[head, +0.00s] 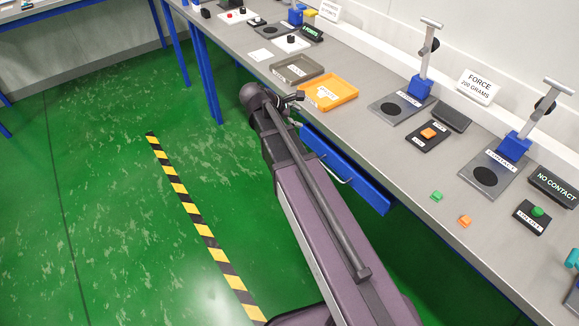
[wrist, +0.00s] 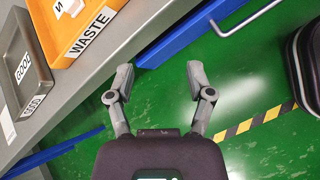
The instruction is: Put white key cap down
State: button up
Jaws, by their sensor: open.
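I cannot make out a white key cap for certain in either view. A pale patch (wrist: 75,7) shows in the orange waste tray (wrist: 108,15) at the top edge of the wrist view, too cut off to name. The waste tray (head: 342,88) also shows on the bench in the head view, beside the grey good tray (head: 285,75). My gripper (wrist: 160,76) is open with nothing between its fingers. It is over the bench's front edge, near the waste tray, with green floor behind it in the wrist view.
A blue drawer (head: 345,172) with a metal handle sticks out below the bench edge. An orange cap (head: 465,221) and a green cap (head: 437,196) lie on the bench at right. Force and contact stands (head: 421,88) rise along the back.

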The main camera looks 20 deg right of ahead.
jog(key=s+a+f+m+y, duration=0.3)
jog(key=s+m+y, duration=0.1)
jog(key=s+m, duration=0.3)
jog(key=s+a+f+m+g+y, duration=0.1)
jog(key=s+a+f+m+y, duration=0.2)
jog(key=s+m, duration=0.4)
jog(key=shift+s+a+g+y, duration=0.3)
jog(key=shift+s+a+y, duration=0.25)
jog(key=shift+s+y, duration=0.6)
jog(key=shift+w, duration=0.1)
jog(key=shift+c, duration=0.8)
